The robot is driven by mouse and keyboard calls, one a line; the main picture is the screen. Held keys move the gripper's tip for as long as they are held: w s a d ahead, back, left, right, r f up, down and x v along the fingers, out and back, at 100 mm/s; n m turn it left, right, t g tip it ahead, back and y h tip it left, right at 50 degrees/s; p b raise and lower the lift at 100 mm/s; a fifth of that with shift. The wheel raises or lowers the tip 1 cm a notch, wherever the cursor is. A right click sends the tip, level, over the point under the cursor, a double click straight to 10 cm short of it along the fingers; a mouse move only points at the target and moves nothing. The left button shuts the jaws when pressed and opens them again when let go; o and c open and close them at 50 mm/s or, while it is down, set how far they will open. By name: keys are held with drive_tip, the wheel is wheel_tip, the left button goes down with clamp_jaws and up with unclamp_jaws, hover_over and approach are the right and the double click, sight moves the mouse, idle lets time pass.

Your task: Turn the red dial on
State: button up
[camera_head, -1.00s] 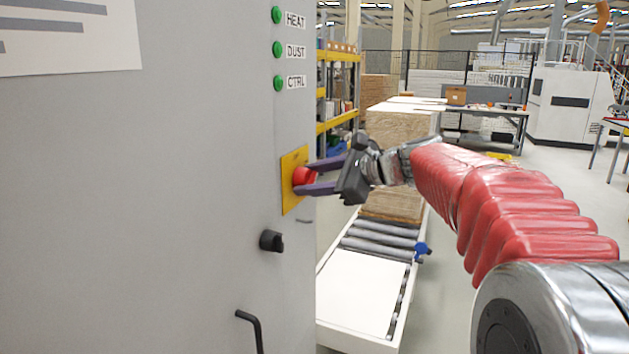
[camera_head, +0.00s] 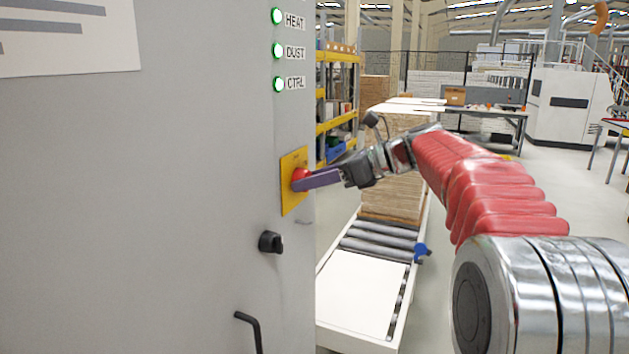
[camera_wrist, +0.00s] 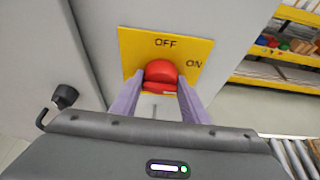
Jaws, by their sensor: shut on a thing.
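The red dial (camera_head: 298,178) sits on a yellow plate (camera_head: 292,200) on the grey cabinet face. In the wrist view the red dial (camera_wrist: 160,73) shows between my fingers, and the yellow plate (camera_wrist: 185,55) reads OFF and ON. My gripper (camera_head: 312,180) has its purple fingers shut on the dial, one on each side. Three lamps labelled HEAT (camera_head: 277,16), DUST (camera_head: 278,50) and CTRL (camera_head: 279,84) glow bright on the cabinet.
A black knob (camera_head: 270,242) and a black handle (camera_head: 250,325) stick out from the cabinet below the plate. A roller conveyor (camera_head: 365,290) stands to the right of it, with stacked boards behind. Yellow shelving (camera_head: 338,122) stands behind the cabinet.

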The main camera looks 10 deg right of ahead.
drive_tip(key=shift+a+f, duration=0.15)
drive_tip(key=shift+a, duration=0.05)
drive_tip(key=o, duration=1.1)
drive_tip(key=shift+d, duration=0.1)
drive_tip(key=shift+d+r, duration=0.1)
drive_tip(key=shift+r, duration=0.1)
drive_tip(key=v, duration=1.3)
drive_tip(key=shift+s+d, duration=0.2)
drive_tip(key=shift+d, duration=0.05)
drive_tip(key=shift+f, duration=0.1)
